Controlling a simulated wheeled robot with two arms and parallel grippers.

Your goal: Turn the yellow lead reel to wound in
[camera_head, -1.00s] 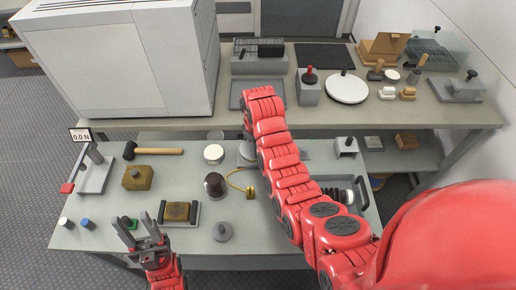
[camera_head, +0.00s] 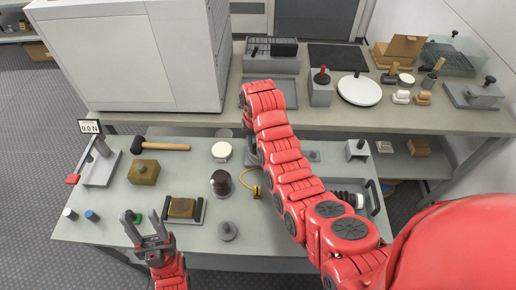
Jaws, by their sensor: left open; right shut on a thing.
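The yellow lead (camera_head: 242,177) curves over the front bench to a small yellow end piece (camera_head: 257,191). Its other end runs up toward a grey body (camera_head: 250,154), perhaps the reel, mostly hidden by my red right arm. How far the lead is wound cannot be told. My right arm reaches over this spot and its wrist bends down behind the arm links, so the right gripper is hidden.
A dark domed knob (camera_head: 221,183) stands just left of the lead, with a white-topped cylinder (camera_head: 221,151) behind it. A mallet (camera_head: 165,147), a brass block (camera_head: 144,172) and a force gauge stand (camera_head: 101,168) are at left. A grey tray (camera_head: 375,200) lies at right.

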